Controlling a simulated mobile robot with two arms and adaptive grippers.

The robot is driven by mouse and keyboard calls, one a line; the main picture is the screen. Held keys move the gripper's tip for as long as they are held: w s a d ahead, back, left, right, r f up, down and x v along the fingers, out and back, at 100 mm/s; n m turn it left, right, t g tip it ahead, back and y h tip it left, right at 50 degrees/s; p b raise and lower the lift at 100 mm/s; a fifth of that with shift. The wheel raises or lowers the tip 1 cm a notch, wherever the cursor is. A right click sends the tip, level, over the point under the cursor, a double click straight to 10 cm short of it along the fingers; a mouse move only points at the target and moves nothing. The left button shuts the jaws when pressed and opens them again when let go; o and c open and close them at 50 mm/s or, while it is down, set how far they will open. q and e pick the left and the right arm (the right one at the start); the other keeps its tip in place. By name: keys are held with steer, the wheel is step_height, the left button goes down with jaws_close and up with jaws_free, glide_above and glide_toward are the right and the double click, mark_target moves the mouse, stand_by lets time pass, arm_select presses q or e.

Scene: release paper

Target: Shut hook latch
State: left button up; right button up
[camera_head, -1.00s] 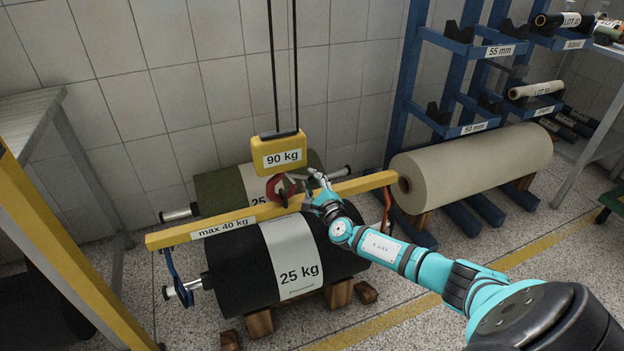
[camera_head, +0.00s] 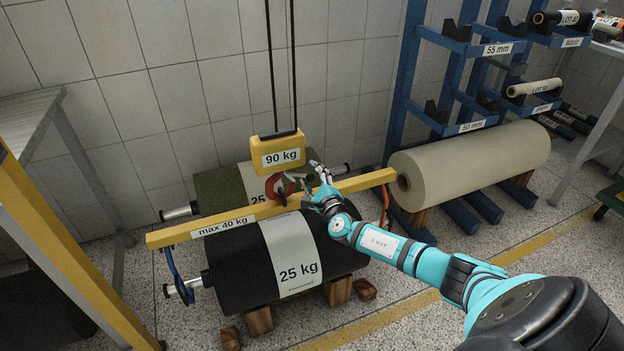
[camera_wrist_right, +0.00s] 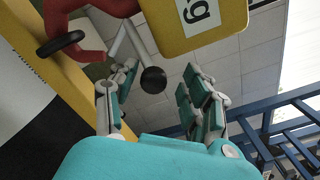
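The red hook (camera_head: 271,187) hangs under the yellow 90 kg hoist block (camera_head: 278,151), at the yellow lifting beam (camera_head: 350,186). In the right wrist view the red hook (camera_wrist_right: 85,12) is at the upper left. A pale latch lever with a black ball knob (camera_wrist_right: 153,80) points down from it. My right gripper (camera_head: 312,180) is beside the hook, above the beam. In the right wrist view its fingers (camera_wrist_right: 160,68) are open, with the knob appearing between them; contact is not visible. The latch's seating against the hook is hard to see. My left gripper is out of view.
The beam hangs over a black 25 kg roll (camera_head: 235,262), with a green roll (camera_head: 222,186) behind. A yellow post (camera_head: 60,265) stands at left.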

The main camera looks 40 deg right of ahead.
steer(key=shift+w+a, duration=0.1)
steer(key=shift+a, duration=0.2)
steer(key=shift+f, duration=0.1)
steer(key=v, duration=1.2)
